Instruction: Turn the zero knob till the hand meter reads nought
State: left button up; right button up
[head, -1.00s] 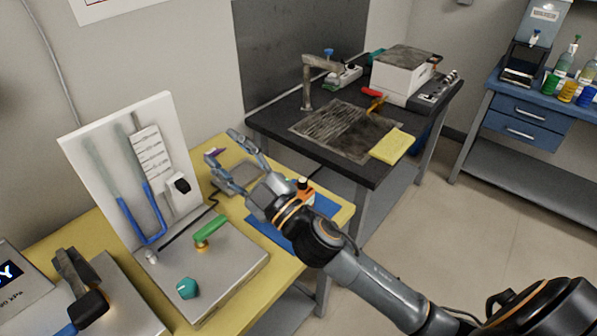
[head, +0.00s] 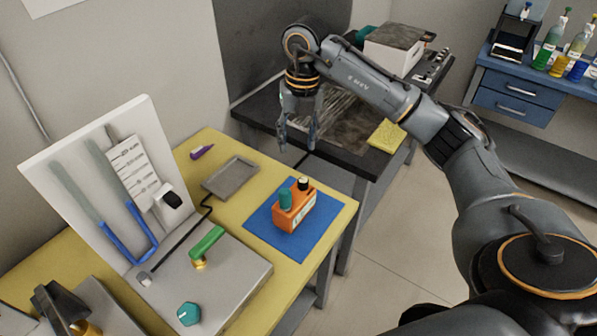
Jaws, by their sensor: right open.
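The orange hand meter (head: 296,212) stands on a blue mat (head: 262,232) at the right end of the yellow bench. A teal cylinder (head: 285,199) and a black knob-like part (head: 303,184) stand on its top. I cannot tell which of them is the zero knob, and the reading is too small to make out. My right gripper (head: 297,148) hangs fingers down, open and empty, above and beyond the meter, apart from it. My left gripper is not in view.
A grey plate with a teal dial (head: 189,313) and green handle (head: 207,241) lies left of the mat. Behind it stands a white panel with a blue-filled tube (head: 143,235). A grey tray (head: 231,178) lies beyond. A dark table (head: 340,155) stands behind.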

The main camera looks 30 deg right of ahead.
aim_at(303, 179)
jog(key=shift+m+h, duration=0.3)
jog(key=shift+h, duration=0.1)
jog(key=f, duration=0.4)
jog(key=d+f+p, duration=0.1)
jog(key=f, duration=0.3)
jog(key=f+p, duration=0.1)
jog(key=f, duration=0.4)
jog(key=shift+s+d, duration=0.1)
jog(key=shift+d, duration=0.15)
grip_shut()
